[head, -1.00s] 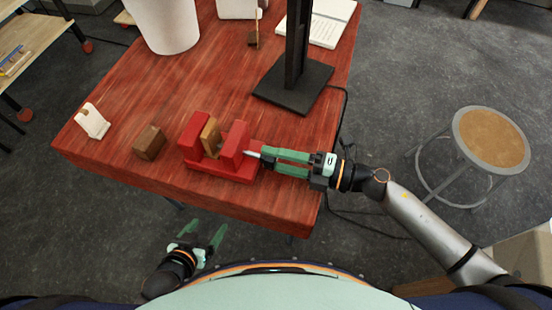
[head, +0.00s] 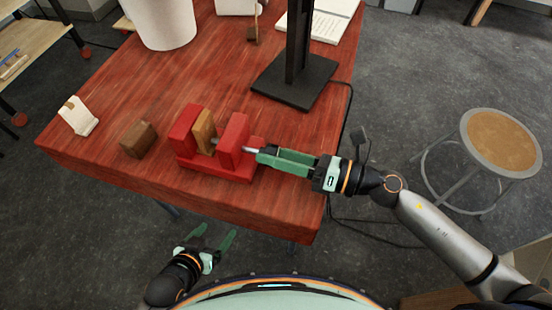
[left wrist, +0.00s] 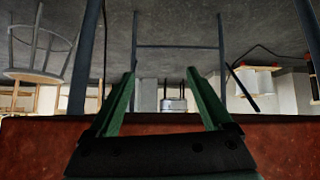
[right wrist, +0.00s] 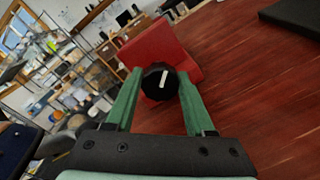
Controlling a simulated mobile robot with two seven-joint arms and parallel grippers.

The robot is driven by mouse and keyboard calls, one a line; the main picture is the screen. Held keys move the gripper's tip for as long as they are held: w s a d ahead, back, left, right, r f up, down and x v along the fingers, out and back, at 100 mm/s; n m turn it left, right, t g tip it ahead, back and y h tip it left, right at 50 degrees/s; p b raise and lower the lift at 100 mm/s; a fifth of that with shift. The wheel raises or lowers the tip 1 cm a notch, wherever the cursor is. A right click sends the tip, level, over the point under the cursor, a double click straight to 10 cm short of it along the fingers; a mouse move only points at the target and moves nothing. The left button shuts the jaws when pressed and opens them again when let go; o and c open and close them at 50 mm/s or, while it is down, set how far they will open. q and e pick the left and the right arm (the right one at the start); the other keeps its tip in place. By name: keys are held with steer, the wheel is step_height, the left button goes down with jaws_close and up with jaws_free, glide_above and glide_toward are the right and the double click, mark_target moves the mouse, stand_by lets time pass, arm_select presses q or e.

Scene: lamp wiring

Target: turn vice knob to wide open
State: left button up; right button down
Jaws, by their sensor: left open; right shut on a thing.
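The red vice (head: 232,142) sits near the front edge of the red wooden table. A tan wooden jaw piece (head: 205,130) stands between its red blocks, with a gap beside the right block. A metal screw runs out of the vice's right side. The black vice knob (right wrist: 160,81) with a white mark shows in the right wrist view, between the fingers. My right gripper (head: 262,155) is shut on the knob, coming from the right. My left gripper (head: 216,240) is open and empty, below and in front of the table edge.
A brown block (head: 138,140) and a white holder (head: 78,116) stand left of the vice. A black lamp base (head: 293,82) stands behind it. A white bin (head: 164,22) and a notebook (head: 330,22) are at the back. A stool (head: 501,138) is to the right.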

steer(key=shift+f+n+b, duration=0.45)
steer(key=shift+n+b, duration=0.25)
steer(key=shift+n, duration=0.2)
steer(key=shift+n+b, duration=0.8)
steer(key=shift+n, duration=0.1)
steer(key=shift+n+b, duration=0.35)
steer(key=shift+n, duration=0.05)
steer(key=shift+n+b, duration=0.75)
steer(key=shift+n, duration=0.15)
steer(key=shift+r+n+b, duration=0.1)
steer(key=shift+n+b, duration=0.45)
steer(key=shift+n, duration=0.15)
steer(key=shift+n+b, duration=0.55)
steer(key=shift+n, duration=0.05)
arm_select(q)
step_height(320, 180, down, 6)
steer(key=shift+s+r, duration=0.1)
arm_select(e)
steer(key=shift+r, duration=0.1)
arm_select(q)
steer(key=shift+s, duration=0.1)
arm_select(e)
steer(key=shift+r+n, duration=0.1)
steer(key=shift+n, duration=0.2)
